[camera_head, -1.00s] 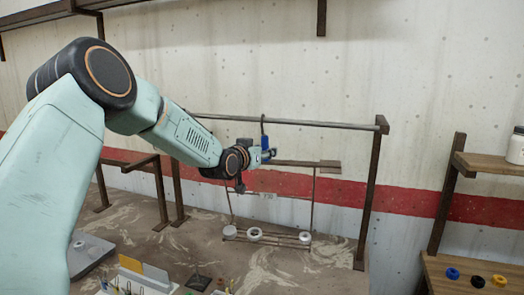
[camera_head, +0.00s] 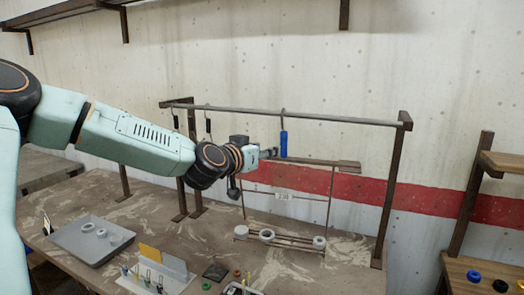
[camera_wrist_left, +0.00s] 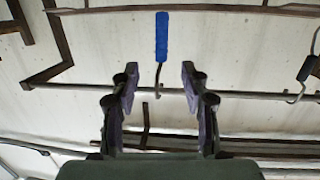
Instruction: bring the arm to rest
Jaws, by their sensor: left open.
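My left arm comes in from the left in the head view, its gripper (camera_head: 270,153) out by the rack rail (camera_head: 340,119). A blue-handled hook tool (camera_head: 284,144) hangs from the rail just right of the gripper there. In the left wrist view my open left gripper (camera_wrist_left: 160,85) has nothing between its fingertips. Beyond the fingers, the blue handle (camera_wrist_left: 162,38) and its metal hook on the rail (camera_wrist_left: 240,95) line up with the gap, apparently apart from them. My right gripper is not in view.
Below stands a low wire rack with white rings (camera_head: 267,235). A grey tray with rings (camera_head: 92,240) and a holder with small items (camera_head: 160,272) are on the table. Two dark tools hang on the rail's left part (camera_head: 208,126). A wooden shelf (camera_head: 490,275) stands at right.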

